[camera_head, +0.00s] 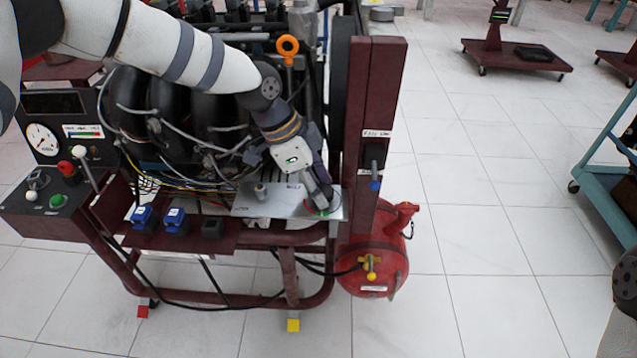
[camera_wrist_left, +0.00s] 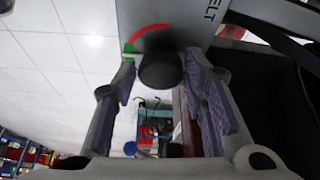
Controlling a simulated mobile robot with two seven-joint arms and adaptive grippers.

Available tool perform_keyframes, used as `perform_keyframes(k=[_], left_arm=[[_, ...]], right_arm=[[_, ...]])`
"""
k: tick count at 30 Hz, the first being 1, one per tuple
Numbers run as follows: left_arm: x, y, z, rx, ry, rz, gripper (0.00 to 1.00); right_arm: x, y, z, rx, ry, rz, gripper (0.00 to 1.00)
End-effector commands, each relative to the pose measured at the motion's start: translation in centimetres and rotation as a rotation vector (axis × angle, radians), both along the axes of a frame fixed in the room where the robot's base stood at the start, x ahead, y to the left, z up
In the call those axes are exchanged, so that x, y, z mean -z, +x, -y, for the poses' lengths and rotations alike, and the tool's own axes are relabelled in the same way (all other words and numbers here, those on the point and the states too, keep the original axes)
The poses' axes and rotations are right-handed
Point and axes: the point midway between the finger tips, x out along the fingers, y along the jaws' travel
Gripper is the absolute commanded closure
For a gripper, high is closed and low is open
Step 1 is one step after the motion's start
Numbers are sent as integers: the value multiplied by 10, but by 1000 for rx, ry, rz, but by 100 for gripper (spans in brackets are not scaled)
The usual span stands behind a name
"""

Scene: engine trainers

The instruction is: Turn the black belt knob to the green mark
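The black belt knob (camera_wrist_left: 160,71) is a round knob on a grey metal plate lettered "BELT" (camera_wrist_left: 190,22) in the left wrist view. A red arc curves beside it, with a green mark (camera_wrist_left: 128,49) at the arc's left end. No pointer on the knob is clear. My left gripper (camera_wrist_left: 160,62) has its fingers on either side of the knob, with narrow gaps at the tips; contact is hard to judge. In the head view my left gripper (camera_head: 322,204) reaches down to the plate's right end (camera_head: 334,212) and hides the knob. My right gripper is out of view.
The plate sits on a dark red engine trainer (camera_head: 376,100) with hoses and wires. A post with a fan switch (camera_head: 374,160) stands just right of the gripper. A red tank (camera_head: 385,258) is below it. Blue connectors (camera_head: 176,220) line the front.

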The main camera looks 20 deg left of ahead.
Motion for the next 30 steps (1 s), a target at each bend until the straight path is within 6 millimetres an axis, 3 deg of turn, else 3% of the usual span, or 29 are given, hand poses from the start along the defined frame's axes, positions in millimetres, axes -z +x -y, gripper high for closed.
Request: perform_keyframes(k=[11,24,30], left_arm=[[-5,1,0,-2,-3,4,44],[-98,-15,-36,-2,-2,5,44],[-112,-18,-42,-1,-3,2,44]], right_arm=[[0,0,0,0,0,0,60],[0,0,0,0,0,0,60],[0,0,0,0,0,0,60]])
